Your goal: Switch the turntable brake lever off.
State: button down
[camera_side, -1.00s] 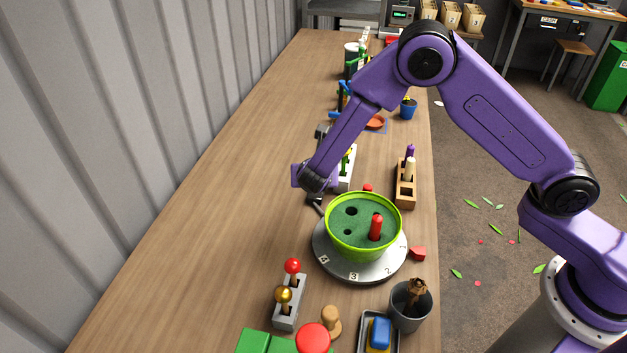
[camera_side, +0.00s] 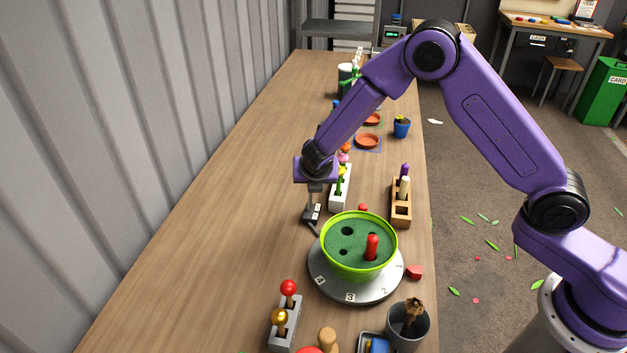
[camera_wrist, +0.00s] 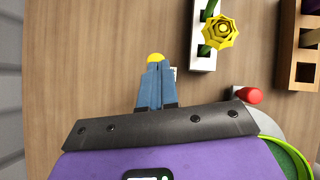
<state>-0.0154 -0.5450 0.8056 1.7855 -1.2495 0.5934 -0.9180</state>
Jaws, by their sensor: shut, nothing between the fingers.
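The grey round turntable (camera_side: 382,291) stands on the bench and carries a green bowl (camera_side: 326,247) with dark green foam and a red peg (camera_side: 371,247). A small dark brake housing with a white label (camera_side: 316,210) sits behind it to the left, and a dark bar runs from it towards the turntable. My gripper (camera_side: 312,203) points down right at the housing, its fingers shut and empty. In the wrist view, a yellow knob (camera_wrist: 155,57) shows just past my fingertips (camera_wrist: 155,68). The lever's setting is hidden, and I cannot tell whether the fingers touch it.
A white block with flowers (camera_side: 340,187) and a wooden peg rack (camera_side: 401,203) stand behind the turntable. A red-capped post (camera_wrist: 250,95) is close to my gripper's right. A grey two-lever stand (camera_side: 285,325) and a grey pot (camera_side: 408,328) are in front. Bench on the left is clear.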

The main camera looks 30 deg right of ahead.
dwell(0.3)
jog(key=w+d+r+v, duration=0.1)
jog(key=v, duration=0.9)
dwell(0.4)
jog(key=s+d+r+m+g+y, duration=0.1)
jog(key=s+d+m, duration=0.3)
jog(key=s, duration=0.8)
jog(key=s+d+r+m+g+y, duration=0.1)
jog(key=s+d+r+m+g, duration=0.1)
jog(key=s+m, duration=0.5)
jog(key=s+d+r+m+g+y, duration=0.2)
jog(key=s+d+m, duration=0.3)
jog(key=s, duration=1.2)
jog(key=shift+s+d+m+g, duration=0.2)
jog(key=shift+d+m+g, duration=0.2)
jog(key=shift+g, duration=0.2)
jog(key=shift+r, duration=0.15)
